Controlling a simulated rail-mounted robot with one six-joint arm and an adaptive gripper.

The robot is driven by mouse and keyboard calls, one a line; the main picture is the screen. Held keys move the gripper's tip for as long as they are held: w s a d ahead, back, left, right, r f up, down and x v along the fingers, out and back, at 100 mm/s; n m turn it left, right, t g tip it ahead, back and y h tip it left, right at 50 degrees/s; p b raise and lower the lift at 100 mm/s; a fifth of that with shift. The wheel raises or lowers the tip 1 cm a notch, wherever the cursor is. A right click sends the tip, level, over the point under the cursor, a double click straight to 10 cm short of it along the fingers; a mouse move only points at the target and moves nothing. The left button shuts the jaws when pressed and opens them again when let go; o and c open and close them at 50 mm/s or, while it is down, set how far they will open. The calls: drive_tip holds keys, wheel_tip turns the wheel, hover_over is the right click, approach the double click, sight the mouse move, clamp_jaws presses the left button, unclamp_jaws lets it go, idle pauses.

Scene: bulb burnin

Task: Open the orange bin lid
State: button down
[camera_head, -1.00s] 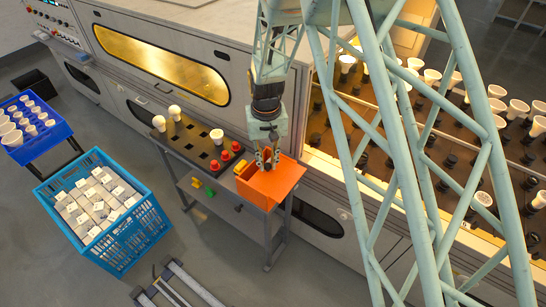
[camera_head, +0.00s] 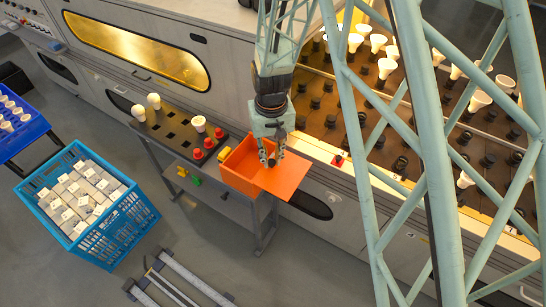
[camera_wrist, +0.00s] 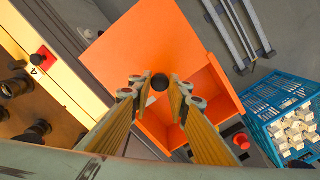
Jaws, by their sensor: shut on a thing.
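The orange bin (camera_head: 238,184) stands at the right end of a grey side table. Its flat orange lid (camera_head: 292,180) is shifted to the right and sticks out past the bin's right side. The left part of the bin is uncovered. My gripper (camera_head: 271,161) is over the lid, pointing down. In the wrist view the lid (camera_wrist: 130,50) fills the upper middle, and the open bin (camera_wrist: 213,95) shows to its right. The dark round lid knob (camera_wrist: 160,82) sits between the fingertips of my gripper (camera_wrist: 160,90), which is shut on it. Some of the bin is hidden behind the fingers.
A dark rack (camera_head: 178,127) with a few white bulbs and red buttons (camera_head: 208,143) is left of the bin. A yellow block (camera_head: 226,153) is at the bin's edge. A blue crate (camera_head: 120,232) of white boxes stands on the floor. The bulb-filled oven is at right.

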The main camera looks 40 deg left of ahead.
drive_tip(key=c, duration=2.5)
unclamp_jaws()
drive_tip(key=shift+o, duration=0.2)
drive_tip(key=shift+r, duration=0.15)
wheel_tip(320, 180, up, 12)
